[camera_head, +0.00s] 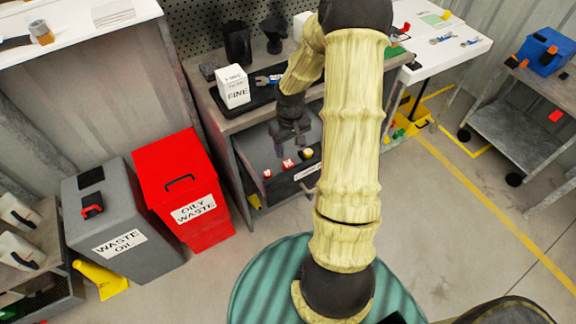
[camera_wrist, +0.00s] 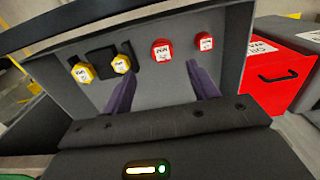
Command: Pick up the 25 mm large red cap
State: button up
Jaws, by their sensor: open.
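The larger red cap (camera_wrist: 162,50), with a white label, sits on the grey panel ahead of my gripper in the wrist view. A smaller red cap (camera_wrist: 204,42) sits to its right. In the head view the larger red cap (camera_head: 287,164) shows at the drawer of the grey bench, just below my gripper (camera_head: 291,140). My gripper (camera_wrist: 162,88) is open and empty in the wrist view, its two purple fingers apart. The larger cap lies between the fingers' directions, beyond the tips and apart from them.
Two yellow caps (camera_wrist: 121,64) sit left of the red ones, by a black square. The bench top (camera_head: 213,96) above carries a white FINE box (camera_head: 233,87) and tools. A red oily waste bin (camera_head: 181,190) and a grey waste oil bin (camera_head: 121,228) stand to the left.

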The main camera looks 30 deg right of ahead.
aim_at(289, 164)
notch_tip(289, 164, down, 4)
jog(key=shift+r, duration=0.15)
jog(key=f+b, duration=0.1)
jog(key=f, duration=0.4)
jog(key=shift+a+f, duration=0.1)
jog(key=shift+a, duration=0.1)
dwell(0.5)
jog(key=c, duration=1)
